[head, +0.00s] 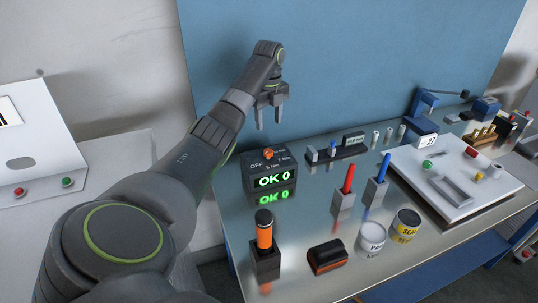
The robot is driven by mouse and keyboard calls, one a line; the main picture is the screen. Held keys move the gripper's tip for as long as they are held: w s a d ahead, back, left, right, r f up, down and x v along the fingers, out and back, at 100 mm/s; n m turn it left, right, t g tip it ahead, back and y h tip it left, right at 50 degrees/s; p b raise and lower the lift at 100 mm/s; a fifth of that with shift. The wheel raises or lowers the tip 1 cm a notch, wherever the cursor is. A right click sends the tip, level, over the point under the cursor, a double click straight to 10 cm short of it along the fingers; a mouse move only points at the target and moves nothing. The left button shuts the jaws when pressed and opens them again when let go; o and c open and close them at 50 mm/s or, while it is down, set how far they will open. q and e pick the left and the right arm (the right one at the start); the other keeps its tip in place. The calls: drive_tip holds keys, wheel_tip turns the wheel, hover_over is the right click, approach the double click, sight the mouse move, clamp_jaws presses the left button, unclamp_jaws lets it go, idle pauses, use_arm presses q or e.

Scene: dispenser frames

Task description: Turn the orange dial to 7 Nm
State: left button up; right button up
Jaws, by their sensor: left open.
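I cannot tell which mark the dial points at. My left gripper (269,126) hangs above and behind the dial, fingers pointing down. It is open and empty, apart from the dial. My right gripper is not in view.
An orange-and-black tool (264,237) stands in a holder in front of the box. Red (348,180) and blue (383,168) sticks stand in blocks to the right, with two cans (372,236) nearer. A blue panel (340,60) rises behind the bench.

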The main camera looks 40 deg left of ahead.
use_arm(q)
drive_tip(key=p, duration=0.2)
hover_over(269, 151)
wheel_tip(269, 151, down, 6)
drive_tip(key=shift+s+d+r, duration=0.1)
drive_tip(key=shift+s+r, duration=0.05)
drive_tip(key=shift+r, duration=0.05)
wheel_tip(269, 151, down, 6)
drive_tip(key=shift+r+p, duration=0.25)
drive_tip(key=shift+p, duration=0.35)
drive_tip(key=shift+f, duration=0.1)
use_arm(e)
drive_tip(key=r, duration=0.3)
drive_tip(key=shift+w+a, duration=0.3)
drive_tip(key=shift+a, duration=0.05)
use_arm(q)
drive_tip(key=shift+c, duration=0.4)
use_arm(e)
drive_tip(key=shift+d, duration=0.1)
use_arm(q)
drive_tip(key=c, duration=0.9)
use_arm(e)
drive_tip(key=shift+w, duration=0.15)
